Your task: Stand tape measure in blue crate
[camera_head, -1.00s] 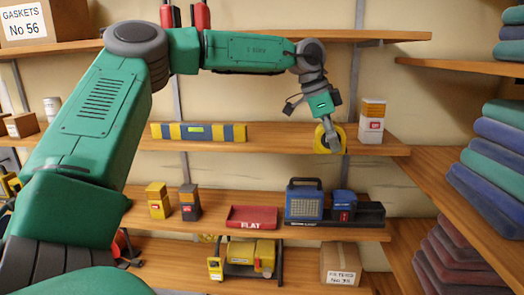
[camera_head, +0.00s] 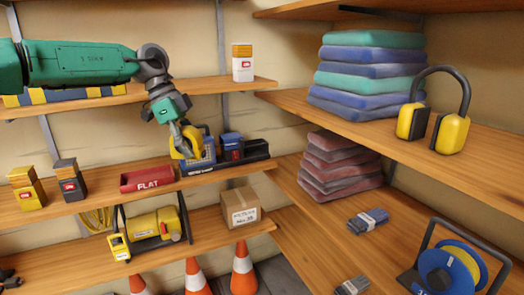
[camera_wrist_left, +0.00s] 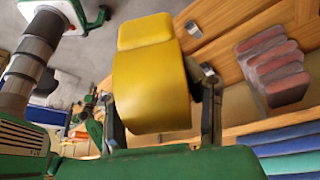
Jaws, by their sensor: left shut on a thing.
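My left gripper (camera_head: 185,135) is shut on the yellow tape measure (camera_head: 193,136) and holds it in front of the middle shelf. In the left wrist view, the tape measure (camera_wrist_left: 150,85) fills the middle, between the two fingers. Behind it in the head view is a blue box-like thing with a pale grille (camera_head: 208,152), partly hidden by the gripper. I cannot tell whether it is the blue crate. Whether the tape measure touches anything cannot be told. My right gripper is not in view.
On that shelf stand a red tray marked FLAT (camera_head: 147,180), a yellow box (camera_head: 27,187), a dark box (camera_head: 69,179) and a black tray (camera_head: 256,151) beside a small blue thing (camera_head: 231,147). Ear defenders (camera_head: 436,112) and folded cloths (camera_head: 366,75) lie right.

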